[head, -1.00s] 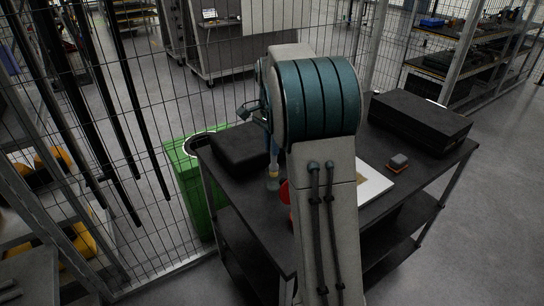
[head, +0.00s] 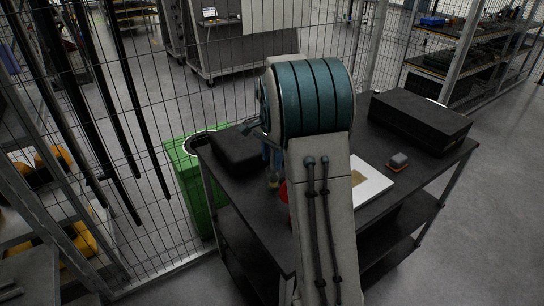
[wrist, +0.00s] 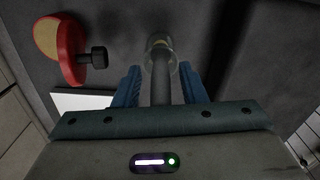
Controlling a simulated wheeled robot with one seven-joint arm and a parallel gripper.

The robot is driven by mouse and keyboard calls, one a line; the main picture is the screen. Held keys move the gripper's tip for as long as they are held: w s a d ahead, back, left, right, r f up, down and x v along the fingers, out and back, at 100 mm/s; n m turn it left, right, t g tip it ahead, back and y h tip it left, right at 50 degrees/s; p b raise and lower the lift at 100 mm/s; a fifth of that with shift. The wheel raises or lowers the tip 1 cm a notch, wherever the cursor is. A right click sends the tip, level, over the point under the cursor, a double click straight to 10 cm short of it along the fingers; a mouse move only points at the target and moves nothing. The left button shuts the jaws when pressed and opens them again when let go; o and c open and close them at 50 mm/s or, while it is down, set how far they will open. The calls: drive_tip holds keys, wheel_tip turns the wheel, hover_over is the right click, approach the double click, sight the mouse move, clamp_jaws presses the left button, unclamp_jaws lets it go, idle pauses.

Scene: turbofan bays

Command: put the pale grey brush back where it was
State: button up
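The brush shows in the wrist view as a grey handle (wrist: 161,85) running away from me, with a yellowish band near its far end. That end sits in or at a clear round cup (wrist: 158,46) on the dark table top. My gripper (wrist: 160,75) has its blue fingers on either side of the handle, with a gap visible on both sides, so it looks open around it. In the head view the blue fingers (head: 271,156) are partly hidden by my arm, low over the cart. Only a small part of the cup (head: 273,182) shows below them.
A black cart (head: 425,165) carries a large black case (head: 420,121), a smaller black box (head: 238,149), a white board (head: 374,184) and a small grey-and-orange block (head: 398,160). A red round item (wrist: 70,45) lies left of the fingers. A green bin (head: 188,180) stands beside the cart.

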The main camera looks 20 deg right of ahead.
wheel_tip(320, 180, up, 12)
drive_tip(key=shift+r, duration=0.1)
drive_tip(key=s+a+f+n+t, duration=0.1)
drive_tip(key=s+a+f+n, duration=0.1)
drive_tip(key=s, duration=0.7)
drive_tip(key=s+a+f+n+t, duration=0.1)
drive_tip(key=s+a+f+n, duration=0.1)
drive_tip(key=s+a+n, duration=0.3)
drive_tip(key=s+a+f+n+t, duration=0.1)
drive_tip(key=s+a+f+n, duration=0.2)
drive_tip(key=s+n, duration=0.4)
drive_tip(key=s+a, duration=0.1)
drive_tip(key=s, duration=0.6)
